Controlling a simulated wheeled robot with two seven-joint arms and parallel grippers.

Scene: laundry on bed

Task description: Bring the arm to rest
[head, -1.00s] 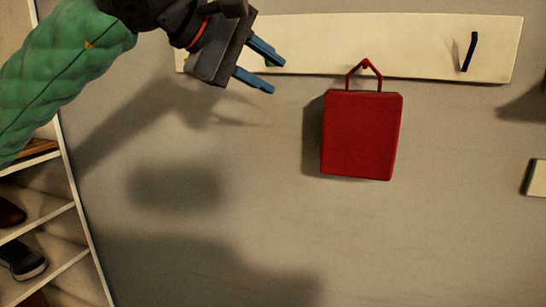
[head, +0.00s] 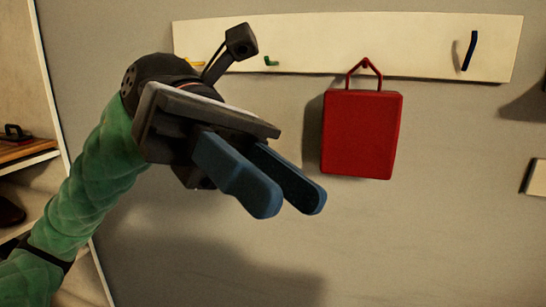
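My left gripper (head: 288,205) is in the middle left of the head view, close to the camera. Its two blue fingers point down and to the right with a gap between them, and nothing is held. A red bag (head: 361,135) hangs by its handle from a hook on the white wall rail (head: 410,42). The gripper appears to the left of the bag and apart from it. My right gripper is not in view.
A dark blue hook (head: 469,51) is on the rail's right, and a small green hook (head: 271,61) is at its left. A shelf (head: 35,157) with shoes stands at the left edge. A pale wall plate (head: 537,178) is at the right edge. The wall below the bag is bare.

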